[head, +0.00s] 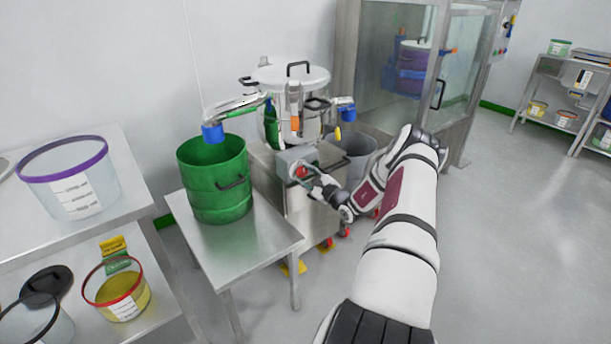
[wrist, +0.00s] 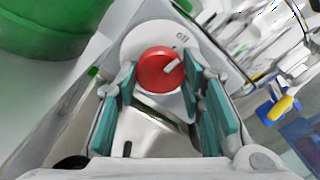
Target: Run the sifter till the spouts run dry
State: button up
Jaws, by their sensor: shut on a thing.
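The sifter (head: 291,78) is a lidded steel vessel on a steel stand. Its left spout (head: 212,133) has a blue end over a green drum (head: 216,190); its right spout (head: 346,112) has a blue end over a grey bin (head: 362,158). No powder stream is visible at either, though the bin's inside is hidden. A grey control box (head: 293,156) on the stand carries a red knob (wrist: 158,70). My gripper (wrist: 160,72) is shut on this knob, a teal-padded finger on each side. The knob's white mark points up-right, towards the word "off".
The green drum stands on a low steel table (head: 250,245). At left, a shelf (head: 120,215) holds a purple-rimmed tub (head: 75,185) and a red-rimmed tub (head: 122,303). A glass-fronted cabinet (head: 395,30) stands behind the sifter. The floor at right is clear.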

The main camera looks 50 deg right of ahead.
jog(key=shift+n, duration=0.7)
jog(key=o, duration=1.1)
jog(key=shift+o, duration=0.2)
jog(key=v, duration=1.2)
